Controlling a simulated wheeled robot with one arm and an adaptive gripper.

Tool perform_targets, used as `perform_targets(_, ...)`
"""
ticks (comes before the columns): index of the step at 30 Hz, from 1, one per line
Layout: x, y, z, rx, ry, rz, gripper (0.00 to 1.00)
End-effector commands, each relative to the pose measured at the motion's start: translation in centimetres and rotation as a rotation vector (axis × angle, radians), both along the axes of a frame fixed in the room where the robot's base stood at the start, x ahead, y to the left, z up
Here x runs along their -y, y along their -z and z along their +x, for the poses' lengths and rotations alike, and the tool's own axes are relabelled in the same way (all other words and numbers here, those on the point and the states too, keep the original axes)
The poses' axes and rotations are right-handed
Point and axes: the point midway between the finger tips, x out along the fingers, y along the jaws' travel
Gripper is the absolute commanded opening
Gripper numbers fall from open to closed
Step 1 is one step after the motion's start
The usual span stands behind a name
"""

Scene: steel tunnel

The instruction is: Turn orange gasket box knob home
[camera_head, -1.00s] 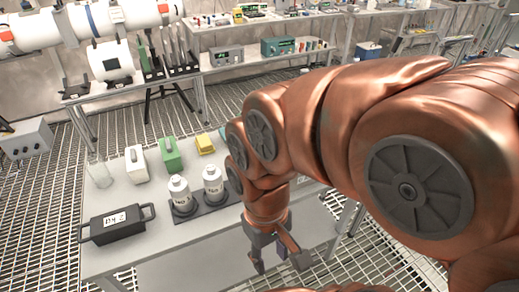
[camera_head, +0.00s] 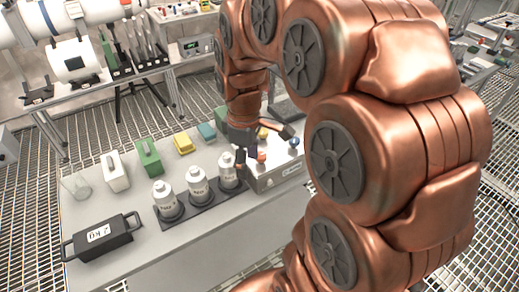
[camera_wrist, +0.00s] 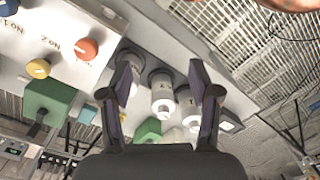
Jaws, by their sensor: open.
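A grey-white box (camera_head: 277,180) with several coloured knobs stands at the right end of the table. Its orange knob (camera_head: 261,157) shows close below my gripper (camera_head: 264,147). In the wrist view the orange knob (camera_wrist: 87,49) is on the box panel (camera_wrist: 62,21), left of my open fingers (camera_wrist: 160,78) and not between them. A yellow knob (camera_wrist: 38,68) and a blue knob (camera_wrist: 8,7) sit on the same panel. My gripper is open and empty; no contact with the orange knob shows. The knob's pointer direction is hard to read.
White bottles (camera_head: 197,185) stand on a dark tray close left of the box. A black case (camera_head: 101,235), a white container (camera_head: 116,172), a green box (camera_head: 148,157) and a yellow box (camera_head: 183,143) share the table. The table's front strip (camera_head: 215,232) is clear.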

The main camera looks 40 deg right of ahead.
Motion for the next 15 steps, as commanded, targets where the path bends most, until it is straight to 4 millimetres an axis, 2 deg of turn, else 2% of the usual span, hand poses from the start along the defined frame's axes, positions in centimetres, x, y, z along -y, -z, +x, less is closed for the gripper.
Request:
perform_targets(1,1.4,-0.1,1.4,0.009,-0.039,0.002,0.62)
perform_targets(6,5.5,0.1,4.8,0.036,-0.187,0.000,0.62)
perform_targets(10,7.6,0.3,6.1,0.048,-0.261,-0.002,0.62)
perform_targets(15,8.8,0.6,6.9,0.055,-0.302,-0.005,0.62)
